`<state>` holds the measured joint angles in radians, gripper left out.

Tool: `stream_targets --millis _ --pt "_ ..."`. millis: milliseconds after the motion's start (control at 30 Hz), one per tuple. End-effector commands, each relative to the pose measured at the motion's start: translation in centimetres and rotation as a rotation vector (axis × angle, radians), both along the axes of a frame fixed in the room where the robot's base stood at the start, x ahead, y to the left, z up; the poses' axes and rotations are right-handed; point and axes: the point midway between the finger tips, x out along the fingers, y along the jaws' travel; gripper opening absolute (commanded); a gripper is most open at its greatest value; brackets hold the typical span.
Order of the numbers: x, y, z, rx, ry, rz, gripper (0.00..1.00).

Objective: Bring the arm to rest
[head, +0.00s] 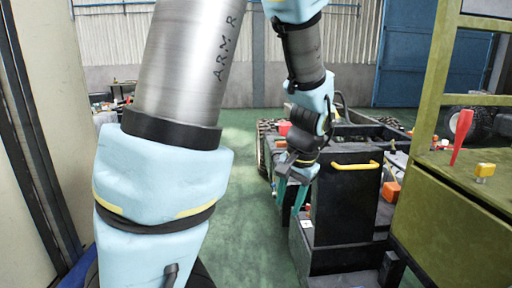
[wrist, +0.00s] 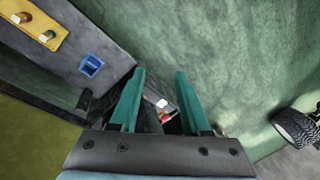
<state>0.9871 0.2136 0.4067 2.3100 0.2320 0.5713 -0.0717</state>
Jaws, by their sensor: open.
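My arm reaches across the head view, with its silver link and light blue joints at the left and its end at the centre. My gripper (head: 293,202) points down beside the black box (head: 345,205) of the chassis. In the wrist view my gripper (wrist: 158,98) shows two green fingers spread apart with nothing held between them. Below and beyond the fingers are a dark chassis part and a small red and white item (wrist: 163,108). I cannot tell how far the fingertips are from the chassis.
A yellow handle (head: 355,166) tops the black box. The wrist view shows a blue square part (wrist: 91,65) and a wheel (wrist: 298,128). Green floor (head: 245,235) lies clear at centre.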

Motion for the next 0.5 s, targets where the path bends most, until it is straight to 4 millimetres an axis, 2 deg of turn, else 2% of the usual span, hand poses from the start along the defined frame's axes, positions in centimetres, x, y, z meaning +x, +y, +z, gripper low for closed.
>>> stream_targets --millis 33,100,500 --pt "0.0 1.6 -0.1 -0.024 0.01 0.055 0.47" --pt "-0.2 3.5 -0.3 -0.054 0.022 0.121 0.47" --pt "-2.4 12.2 -0.6 -0.203 0.022 0.481 0.47"
